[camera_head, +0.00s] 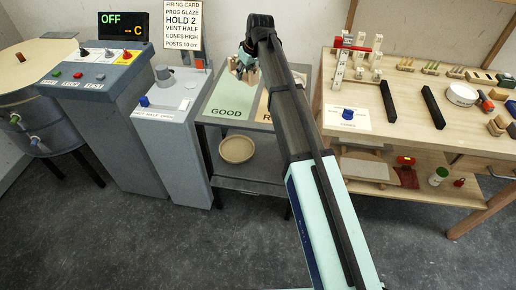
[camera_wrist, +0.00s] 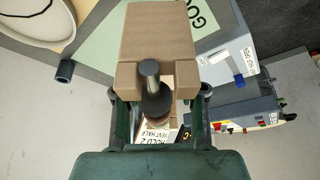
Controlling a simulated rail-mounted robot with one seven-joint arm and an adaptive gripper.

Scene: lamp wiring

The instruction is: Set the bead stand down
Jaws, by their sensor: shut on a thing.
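The bead stand (camera_wrist: 158,40) shows in the wrist view as a tan-brown block with a grey metal pin and a dark rounded bead near it. My gripper (camera_wrist: 158,108) is shut on it, with a dark finger at each side. In the head view my gripper (camera_head: 244,70) is at the far end of my arm, over or near the pale green GOOD area (camera_head: 228,98). There the stand is small and partly hidden by the gripper. The green area also shows behind the block in the wrist view (camera_wrist: 112,48). I cannot tell whether the stand touches it.
Right of GOOD, a tan area (camera_head: 266,108) is largely hidden by my arm. A round bowl (camera_head: 237,149) sits on the shelf below. A grey control cabinet (camera_head: 178,98) stands left. A wooden workbench (camera_head: 420,125) with a white rack (camera_head: 341,65) and small parts stands right.

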